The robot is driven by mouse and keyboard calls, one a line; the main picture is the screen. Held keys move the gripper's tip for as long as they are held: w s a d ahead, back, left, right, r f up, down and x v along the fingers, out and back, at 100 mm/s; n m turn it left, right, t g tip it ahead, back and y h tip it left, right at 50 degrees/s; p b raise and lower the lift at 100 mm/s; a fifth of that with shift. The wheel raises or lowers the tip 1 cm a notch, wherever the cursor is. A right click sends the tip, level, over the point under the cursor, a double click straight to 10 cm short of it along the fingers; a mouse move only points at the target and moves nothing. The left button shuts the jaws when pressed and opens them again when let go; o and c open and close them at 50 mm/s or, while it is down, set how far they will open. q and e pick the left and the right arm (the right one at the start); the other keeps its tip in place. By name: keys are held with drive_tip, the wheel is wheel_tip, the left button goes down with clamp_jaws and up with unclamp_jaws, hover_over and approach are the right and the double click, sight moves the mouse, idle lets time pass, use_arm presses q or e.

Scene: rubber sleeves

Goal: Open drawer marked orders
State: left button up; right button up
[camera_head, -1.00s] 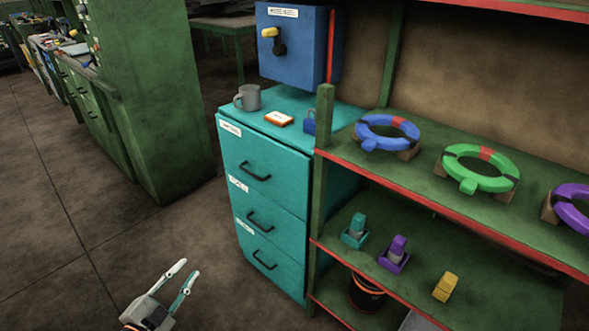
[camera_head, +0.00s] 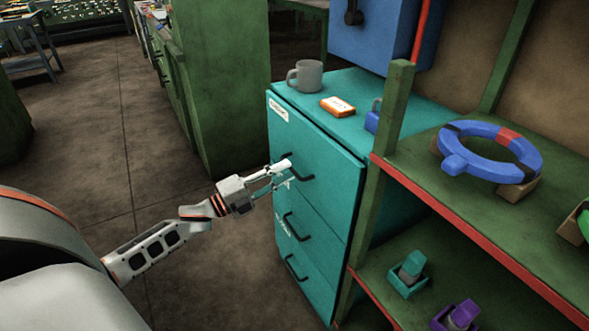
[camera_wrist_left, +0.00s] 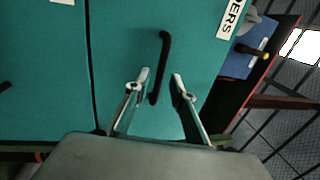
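A teal cabinet (camera_head: 340,240) has three drawers, each with a black bar handle and a white label. The top drawer (camera_head: 325,145) is shut; its label (camera_wrist_left: 232,18) is cut off in the left wrist view and ends in "DERS". Its handle (camera_head: 300,172) also shows in the left wrist view (camera_wrist_left: 164,50). My left gripper (camera_head: 279,175) is open at this handle. In the left wrist view its fingertips (camera_wrist_left: 161,75) lie on either side of the handle's near part. I cannot tell whether they touch it. My right gripper is out of view.
A grey mug (camera_head: 306,75) and an orange box (camera_head: 338,107) stand on the cabinet. A green shelf post (camera_head: 378,180) rises close at the right, with a blue ring (camera_head: 512,165) on the shelf. The floor (camera_head: 180,265) left of the cabinet is clear.

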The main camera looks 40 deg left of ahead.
use_arm(q)
drive_tip(key=shift+x, duration=1.45)
clamp_jaws()
